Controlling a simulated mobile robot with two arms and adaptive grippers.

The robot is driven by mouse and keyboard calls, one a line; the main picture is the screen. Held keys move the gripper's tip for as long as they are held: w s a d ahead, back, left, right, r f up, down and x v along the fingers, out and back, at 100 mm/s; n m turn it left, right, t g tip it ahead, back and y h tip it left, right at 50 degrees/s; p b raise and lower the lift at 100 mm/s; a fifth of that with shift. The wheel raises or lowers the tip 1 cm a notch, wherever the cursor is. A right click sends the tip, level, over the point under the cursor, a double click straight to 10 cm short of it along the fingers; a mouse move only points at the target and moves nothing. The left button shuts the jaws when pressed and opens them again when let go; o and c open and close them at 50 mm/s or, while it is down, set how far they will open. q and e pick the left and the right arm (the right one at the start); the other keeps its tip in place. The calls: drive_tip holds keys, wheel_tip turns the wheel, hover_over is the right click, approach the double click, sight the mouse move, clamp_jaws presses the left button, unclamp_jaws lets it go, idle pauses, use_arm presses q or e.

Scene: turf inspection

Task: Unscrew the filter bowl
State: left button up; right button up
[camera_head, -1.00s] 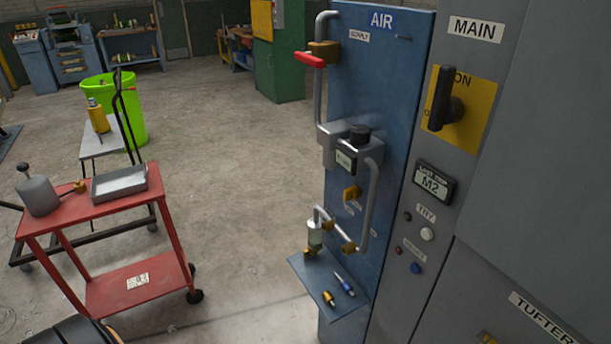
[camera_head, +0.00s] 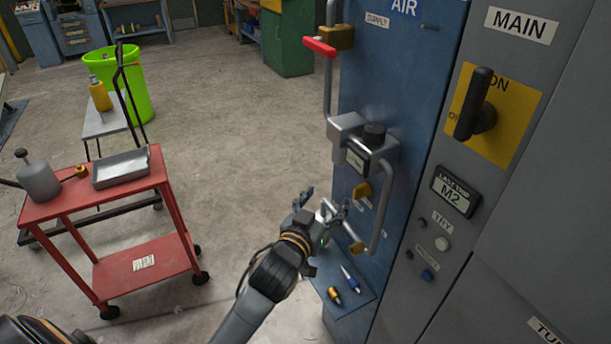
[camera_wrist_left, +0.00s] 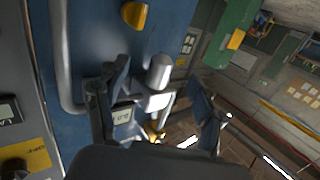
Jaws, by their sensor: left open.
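My left gripper (camera_head: 322,204) reaches up in front of the lower part of the blue air panel (camera_head: 395,90). Its fingers are apart. In the head view the gripper and wrist cover the spot of the filter bowl, so I do not see the bowl there. No grip on anything is visible. My right gripper is not in view.
A small blue shelf (camera_head: 352,306) below holds a brass fitting (camera_head: 334,296) and a blue pen (camera_head: 350,279). A red cart (camera_head: 120,195) stands left, with open floor between.

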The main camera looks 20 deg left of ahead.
use_arm(q)
drive_tip(key=t, duration=0.1)
approach(339, 155)
drive_tip(key=s, duration=0.1)
drive_tip(key=shift+n+y, duration=0.3)
drive_tip(key=w+p, duration=0.3)
drive_tip(key=w, duration=0.9)
drive_tip(key=shift+p, duration=0.35)
drive_tip(key=shift+w, duration=0.65)
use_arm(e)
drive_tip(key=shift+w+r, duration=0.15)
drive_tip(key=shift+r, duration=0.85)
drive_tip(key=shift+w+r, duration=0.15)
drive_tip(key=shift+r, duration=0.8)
